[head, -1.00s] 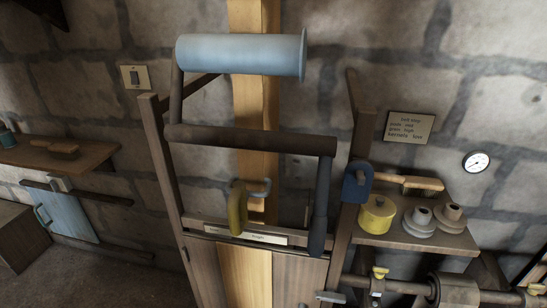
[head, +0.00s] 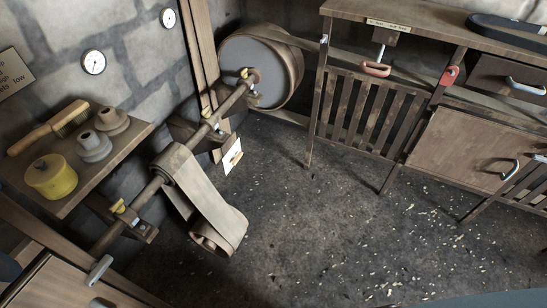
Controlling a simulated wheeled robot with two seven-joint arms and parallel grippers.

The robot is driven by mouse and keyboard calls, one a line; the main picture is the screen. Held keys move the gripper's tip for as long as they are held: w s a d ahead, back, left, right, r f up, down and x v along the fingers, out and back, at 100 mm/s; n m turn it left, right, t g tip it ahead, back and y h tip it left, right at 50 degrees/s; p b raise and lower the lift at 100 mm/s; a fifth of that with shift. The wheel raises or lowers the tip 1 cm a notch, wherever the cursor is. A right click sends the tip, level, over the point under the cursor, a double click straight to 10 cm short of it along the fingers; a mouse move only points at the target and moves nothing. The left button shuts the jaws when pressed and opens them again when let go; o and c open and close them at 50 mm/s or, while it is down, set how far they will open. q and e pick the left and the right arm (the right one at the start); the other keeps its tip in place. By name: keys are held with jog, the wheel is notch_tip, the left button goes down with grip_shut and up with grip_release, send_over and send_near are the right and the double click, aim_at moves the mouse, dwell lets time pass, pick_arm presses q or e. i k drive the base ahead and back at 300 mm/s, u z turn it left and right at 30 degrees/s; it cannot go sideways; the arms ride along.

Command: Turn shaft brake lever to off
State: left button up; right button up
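A line shaft (head: 150,190) runs along the stone wall on the left, held in brackets. I cannot tell for certain which part is the shaft brake lever. A short grey bar-shaped handle (head: 99,269) stands near the shaft's lower left end, by a wooden cabinet. A small red lever-like part (head: 449,75) is on the wooden frame at the upper right. Neither of my grippers shows in this view, and nothing here is being held.
A loose flat belt (head: 212,198) hangs from the shaft. A large pulley (head: 255,72) is at its far end. A shelf (head: 135,137) holds a yellow tin (head: 52,177), a brush and grey stepped cones. The speckled floor (head: 320,230) is open up to the slatted bench (head: 365,110).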

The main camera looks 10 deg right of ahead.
aim_at(236, 158)
jog(key=z, duration=0.5)
jog(key=k, duration=1.25)
jog(key=z, duration=0.75)
jog(key=i, duration=1.05)
jog(key=u, duration=0.25)
jog(key=i, duration=1.85)
jog(key=u, duration=1.95)
jog(key=i, duration=0.85)
jog(key=u, duration=0.8)
